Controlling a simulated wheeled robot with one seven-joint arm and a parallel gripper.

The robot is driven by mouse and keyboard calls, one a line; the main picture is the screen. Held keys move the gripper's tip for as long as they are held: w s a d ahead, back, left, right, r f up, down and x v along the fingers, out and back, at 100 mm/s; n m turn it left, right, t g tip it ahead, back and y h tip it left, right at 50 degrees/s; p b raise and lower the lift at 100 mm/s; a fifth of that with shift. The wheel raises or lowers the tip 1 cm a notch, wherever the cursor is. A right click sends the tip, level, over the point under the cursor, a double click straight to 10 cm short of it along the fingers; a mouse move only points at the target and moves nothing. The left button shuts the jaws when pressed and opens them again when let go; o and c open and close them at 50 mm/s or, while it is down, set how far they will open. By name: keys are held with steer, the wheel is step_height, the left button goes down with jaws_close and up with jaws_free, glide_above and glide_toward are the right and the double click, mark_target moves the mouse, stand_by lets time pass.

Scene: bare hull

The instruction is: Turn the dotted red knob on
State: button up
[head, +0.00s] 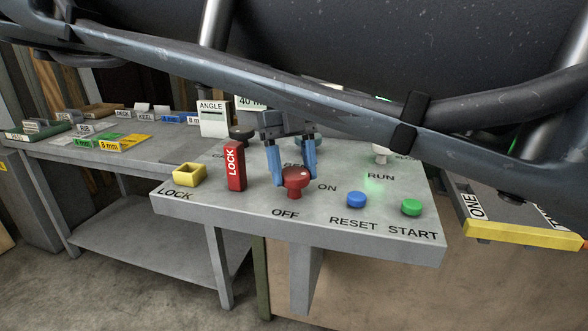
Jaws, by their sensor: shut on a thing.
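The red knob (295,185) stands on the front of the grey panel (240,207), with OFF printed in front of it and ON to its right. My gripper (292,174) comes down from above and behind, with its two blue fingers on either side of the knob's head, shut on it. The far side of the knob is partly hidden by the fingers. Dots on the knob are too small to make out, and I cannot tell which way it is turned.
A red LOCK block (234,167) and a yellow open box (189,175) stand left of the knob. A blue button (357,199) and a green button (411,207) are to the right. A green glow shows near RUN. Dark tubing crosses the upper view.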

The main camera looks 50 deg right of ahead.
steer(key=shift+n, duration=0.6)
steer(key=shift+h, duration=0.3)
steer(key=o, duration=1.1)
steer(key=shift+c, duration=0.2)
steer(key=v, duration=0.8)
steer(key=shift+b, duration=0.3)
steer(key=shift+f, duration=0.1)
